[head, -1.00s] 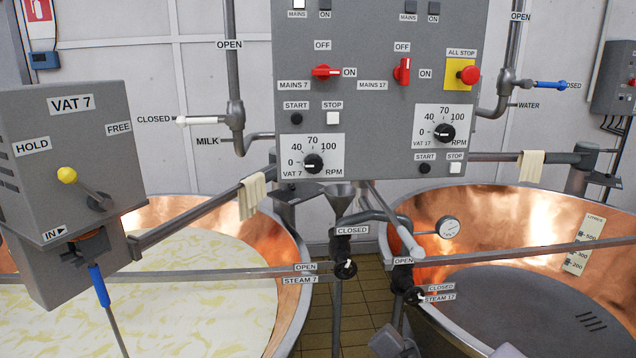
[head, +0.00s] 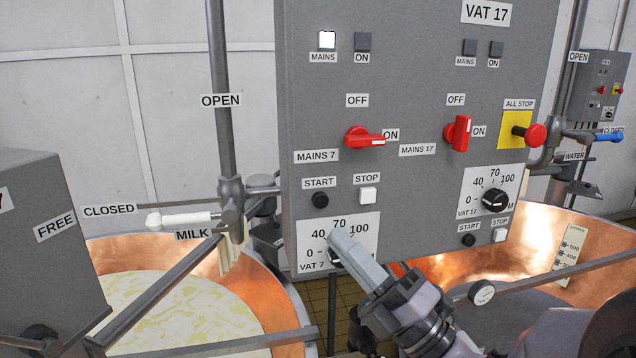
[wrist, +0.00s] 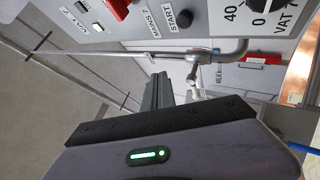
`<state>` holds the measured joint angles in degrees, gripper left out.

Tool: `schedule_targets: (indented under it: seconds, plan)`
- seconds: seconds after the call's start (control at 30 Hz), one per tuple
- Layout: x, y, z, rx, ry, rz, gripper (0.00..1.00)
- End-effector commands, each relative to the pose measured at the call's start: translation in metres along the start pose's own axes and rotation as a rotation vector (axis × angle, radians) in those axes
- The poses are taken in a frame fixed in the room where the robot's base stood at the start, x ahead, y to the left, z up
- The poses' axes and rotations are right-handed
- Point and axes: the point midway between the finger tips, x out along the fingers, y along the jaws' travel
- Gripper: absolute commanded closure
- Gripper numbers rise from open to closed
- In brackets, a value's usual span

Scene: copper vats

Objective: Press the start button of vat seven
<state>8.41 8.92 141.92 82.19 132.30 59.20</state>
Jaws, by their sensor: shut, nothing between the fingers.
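The black START button of vat 7 (head: 320,199) is on the grey control panel (head: 420,75), left of the white STOP button (head: 368,195). Above it, the red MAINS 7 switch (head: 364,138) points to ON. The left MAINS lamp (head: 327,40) is lit white; the ON lamp (head: 362,42) beside it is dark. My gripper (head: 343,243) is shut and empty, its tip overlapping the vat 7 RPM dial (head: 308,240), below and right of the button. In the wrist view the closed fingers (wrist: 159,88) point toward the panel, with the START label (wrist: 179,20) above them.
The red ALL STOP button (head: 536,135) on its yellow plate sticks out at the panel's right. Vat 17's black START button (head: 468,240) is lower right. The milk valve's white handle (head: 183,218) and pipes stand left of the panel. A grey box (head: 45,240) is at far left.

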Motion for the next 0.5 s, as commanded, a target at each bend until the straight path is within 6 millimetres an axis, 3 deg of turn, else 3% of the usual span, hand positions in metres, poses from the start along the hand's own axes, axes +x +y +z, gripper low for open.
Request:
schedule_targets:
  seconds: [0.5]
  plan:
    - [0.006,-0.0023,0.0094,0.013,-0.016,0.007,1.0]
